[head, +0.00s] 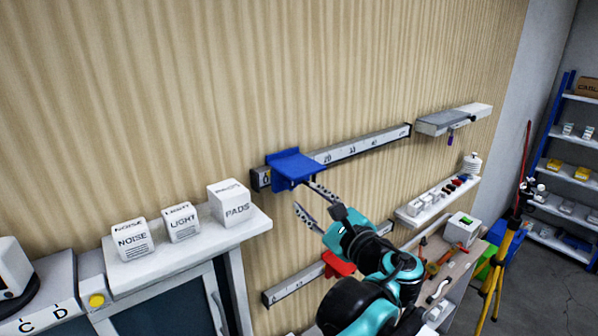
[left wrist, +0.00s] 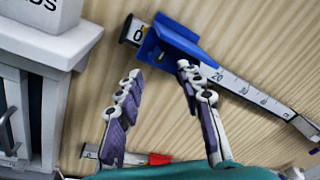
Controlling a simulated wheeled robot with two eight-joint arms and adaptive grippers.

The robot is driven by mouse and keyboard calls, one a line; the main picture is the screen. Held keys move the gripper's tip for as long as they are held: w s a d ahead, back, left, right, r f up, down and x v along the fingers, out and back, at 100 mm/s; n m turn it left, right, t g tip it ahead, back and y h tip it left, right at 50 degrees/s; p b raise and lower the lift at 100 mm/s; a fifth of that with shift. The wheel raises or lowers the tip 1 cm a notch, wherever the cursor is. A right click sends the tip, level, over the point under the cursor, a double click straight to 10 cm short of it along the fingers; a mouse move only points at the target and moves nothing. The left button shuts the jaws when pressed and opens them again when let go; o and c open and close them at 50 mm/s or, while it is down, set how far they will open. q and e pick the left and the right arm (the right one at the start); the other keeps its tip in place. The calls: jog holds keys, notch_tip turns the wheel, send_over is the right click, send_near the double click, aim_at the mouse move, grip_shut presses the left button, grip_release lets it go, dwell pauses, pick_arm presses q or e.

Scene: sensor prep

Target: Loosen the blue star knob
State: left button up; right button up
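A blue slider block (head: 292,168) sits near the zero end of the upper wall rail (head: 350,149). In the left wrist view the blue block (left wrist: 170,42) lies just beyond the fingertips. In the left wrist view the gap between the fingertips (left wrist: 159,71) is empty. My right gripper is not in view.
A lower rail (head: 290,288) carries a red slider (head: 338,264), partly behind my arm. A white shelf (head: 190,245) with boxes labelled NOISE, LIGHT and PADS (head: 230,202) stands left. A small-parts ledge (head: 437,203) and grey wall shelf (head: 450,120) are at right.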

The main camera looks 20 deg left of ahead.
aim_at(292, 186)
pick_arm(q)
jog(key=p+x, duration=0.1)
jog(key=x, duration=0.6)
jog(key=shift+w+a+f, duration=0.1)
jog(key=shift+w+a, duration=0.1)
jog(key=shift+a, duration=0.1)
grip_shut()
